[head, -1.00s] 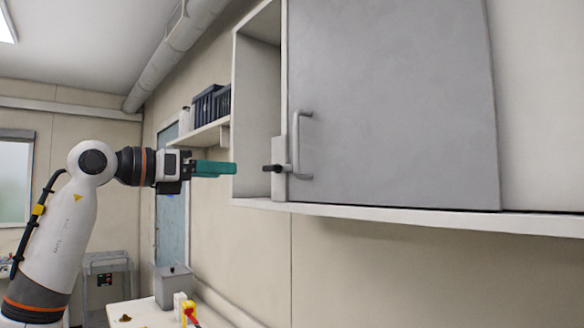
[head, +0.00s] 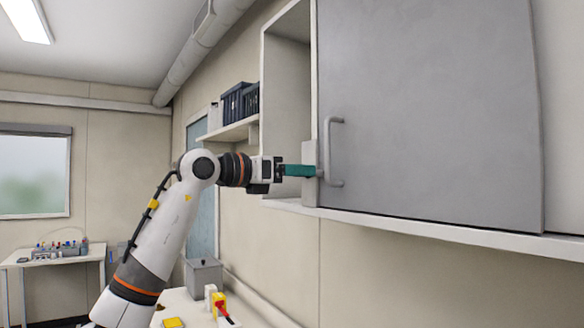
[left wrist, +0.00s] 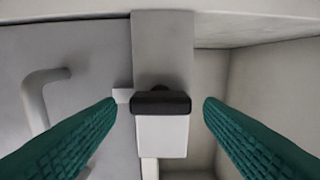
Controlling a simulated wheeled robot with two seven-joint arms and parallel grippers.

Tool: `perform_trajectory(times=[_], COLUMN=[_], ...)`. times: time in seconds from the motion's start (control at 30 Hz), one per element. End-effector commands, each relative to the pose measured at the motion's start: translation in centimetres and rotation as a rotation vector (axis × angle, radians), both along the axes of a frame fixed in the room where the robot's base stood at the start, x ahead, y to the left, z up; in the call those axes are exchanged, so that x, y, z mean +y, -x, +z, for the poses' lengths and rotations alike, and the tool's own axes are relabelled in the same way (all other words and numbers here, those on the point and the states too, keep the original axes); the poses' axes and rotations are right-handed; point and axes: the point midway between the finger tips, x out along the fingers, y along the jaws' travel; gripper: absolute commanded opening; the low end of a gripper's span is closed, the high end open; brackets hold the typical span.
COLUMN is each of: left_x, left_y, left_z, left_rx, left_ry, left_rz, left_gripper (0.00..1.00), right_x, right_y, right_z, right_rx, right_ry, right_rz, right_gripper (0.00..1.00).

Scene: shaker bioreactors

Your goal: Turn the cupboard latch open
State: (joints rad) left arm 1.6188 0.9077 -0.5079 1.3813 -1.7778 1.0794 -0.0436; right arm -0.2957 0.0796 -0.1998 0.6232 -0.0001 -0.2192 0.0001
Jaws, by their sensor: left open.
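The cupboard latch shows in the left wrist view as a dark bar-shaped knob (left wrist: 160,102) in front of a pale plate (left wrist: 162,50). My left gripper (left wrist: 160,110) is open, with one teal finger on each side of the knob and a gap on both sides. In the head view my left gripper (head: 300,170) is at the cupboard's left front edge, and its fingers hide the latch knob. The grey cupboard door (head: 430,110) has a bar handle (head: 331,152) just right of the fingertips. My right gripper does not show.
The cupboard's bottom ledge (head: 430,226) runs below the door. A shelf (head: 230,131) with dark bins (head: 240,101) is to the left. A grey box (head: 203,274) and a yellow-red item (head: 220,304) stand on the bench below. The wall under the cupboard is clear.

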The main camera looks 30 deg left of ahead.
Motion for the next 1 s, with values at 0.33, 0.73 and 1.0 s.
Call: perform_trajectory(times=[0.33,0.73,1.0], left_x=[0.0,0.0,-0.1], left_y=[-0.1,0.0,-0.1], left_z=[0.0,0.0,0.1], left_rx=[0.000,-0.007,-0.055], left_ry=[0.000,-0.017,-0.135], left_rz=[0.000,0.000,0.000], left_gripper=[0.44,0.17,0.17], right_x=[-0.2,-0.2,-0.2], right_y=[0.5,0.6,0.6], right_z=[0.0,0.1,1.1], right_rx=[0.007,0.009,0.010], right_ry=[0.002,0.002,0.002], right_rz=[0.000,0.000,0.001], right_gripper=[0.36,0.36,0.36])
